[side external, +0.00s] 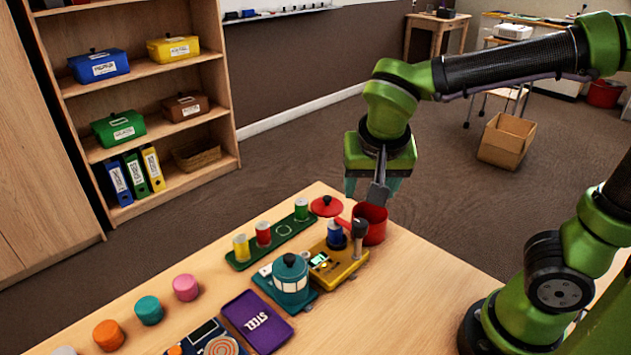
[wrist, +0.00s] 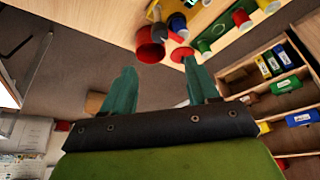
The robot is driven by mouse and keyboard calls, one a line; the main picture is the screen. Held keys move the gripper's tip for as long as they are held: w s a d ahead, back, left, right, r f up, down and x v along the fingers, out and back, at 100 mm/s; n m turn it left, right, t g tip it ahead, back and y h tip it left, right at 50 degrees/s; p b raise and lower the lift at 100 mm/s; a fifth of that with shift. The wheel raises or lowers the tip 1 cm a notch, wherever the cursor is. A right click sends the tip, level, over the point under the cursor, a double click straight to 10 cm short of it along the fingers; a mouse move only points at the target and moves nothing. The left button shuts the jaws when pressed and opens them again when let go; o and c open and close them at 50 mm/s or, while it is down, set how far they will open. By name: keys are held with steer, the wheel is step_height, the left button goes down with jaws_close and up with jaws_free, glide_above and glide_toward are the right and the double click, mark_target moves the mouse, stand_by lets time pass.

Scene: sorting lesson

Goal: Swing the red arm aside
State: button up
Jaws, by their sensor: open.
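A red bar (side external: 343,222), the likeliest red arm, runs over the blue cylinder (side external: 335,236) on a yellow device (side external: 338,265). It reaches toward a red pot (side external: 370,224); I cannot tell if it is the pot's handle or part of the device. My gripper (side external: 372,188) is open and empty, above and behind the pot. In the wrist view, the open fingers (wrist: 158,70) point toward the table edge; the pot (wrist: 150,44) and red lid (wrist: 182,53) lie beyond their tips.
A green tray (side external: 240,264) with coloured cylinders lies left of the device. Coloured discs line the left. The table's right side (side external: 425,275) is clear.

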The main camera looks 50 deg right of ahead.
mark_target(360, 223)
steer(key=x, duration=1.3)
steer(key=c, duration=1)
